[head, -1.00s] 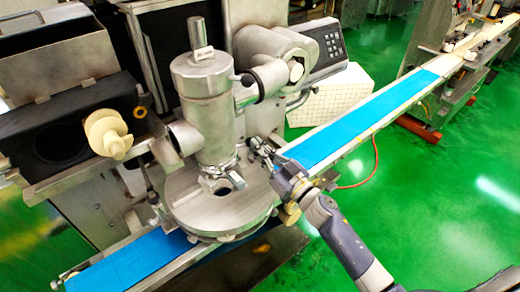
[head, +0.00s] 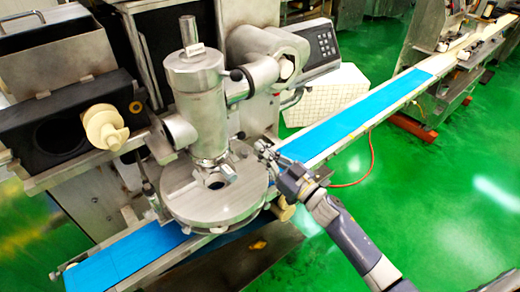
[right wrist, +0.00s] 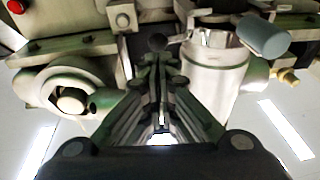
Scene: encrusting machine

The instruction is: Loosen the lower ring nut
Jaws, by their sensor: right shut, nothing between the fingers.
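The upright steel cylinder (head: 196,105) stands above a round steel disc (head: 205,205). The lower ring nut (head: 210,158) appears to be the collar at the cylinder's bottom end, with a small bright metal piece just below it. My right gripper (head: 262,150) is to the right of the collar, apart from it, close to the belt's edge. In the right wrist view my right gripper (right wrist: 160,85) has its fingers together with nothing between them. A bright metal cylinder (right wrist: 214,75) with a grey rounded handle (right wrist: 265,38) shows right of the fingers there. My left gripper is not in view.
A blue conveyor belt (head: 350,118) runs to the upper right, and its near end (head: 125,262) shows lower left. A keypad box (head: 312,45) and a cream spiral part (head: 104,127) flank the cylinder. Green floor is open at the right.

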